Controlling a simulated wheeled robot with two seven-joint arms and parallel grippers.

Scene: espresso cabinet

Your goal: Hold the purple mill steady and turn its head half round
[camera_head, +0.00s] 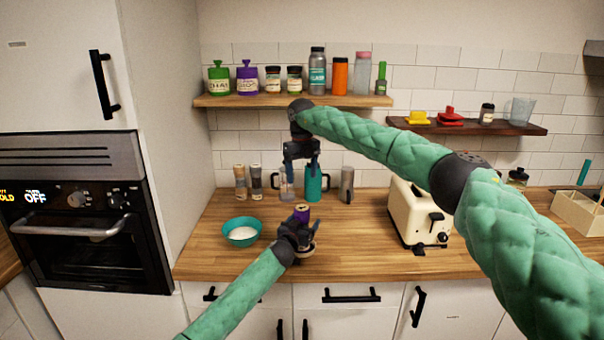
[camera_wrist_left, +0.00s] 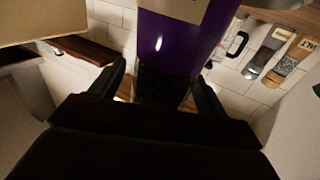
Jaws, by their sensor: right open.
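The purple mill (camera_head: 302,212) stands on the wooden counter, its lower part hidden behind my left gripper. In the left wrist view the purple mill (camera_wrist_left: 180,45) is large, with a pale label and a dark section between the fingers. My left gripper (camera_head: 300,234) reaches it from the front left. Its fingers (camera_wrist_left: 162,82) are apart on either side of the mill, with narrow gaps seen beside it. My right gripper (camera_head: 301,158) is open and empty, pointing down, above and apart from the mill.
A teal bowl (camera_head: 242,232) with white contents stands left of the mill. A cream toaster (camera_head: 410,218) is to the right. A shelf (camera_head: 230,101) with jars and bottles hangs above.

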